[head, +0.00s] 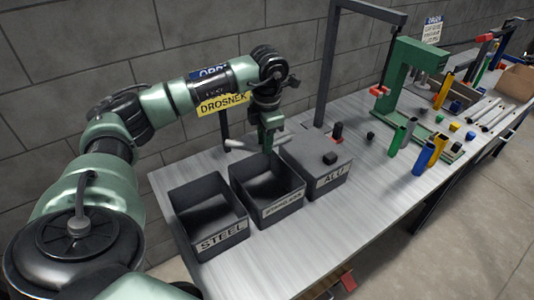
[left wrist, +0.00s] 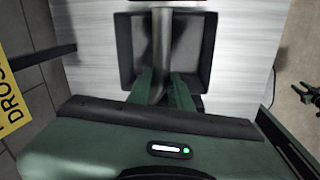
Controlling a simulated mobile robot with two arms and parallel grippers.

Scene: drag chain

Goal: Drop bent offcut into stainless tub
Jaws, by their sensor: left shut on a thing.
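The bent offcut, a pale grey metal tube (head: 240,145), is held in my left gripper (head: 268,150). In the left wrist view the tube (left wrist: 161,38) runs between the two green fingers (left wrist: 163,90), which are shut on it. The stainless tub (head: 284,207) is the dark, open-topped middle one of three in a row on the bench. The gripper and offcut are above the back of this tub, apart from it. In the left wrist view a dark open tub (left wrist: 125,45) lies below the tube.
A dark frame post (head: 326,75) rises behind. Coloured tubes (head: 397,140) stand farther right.

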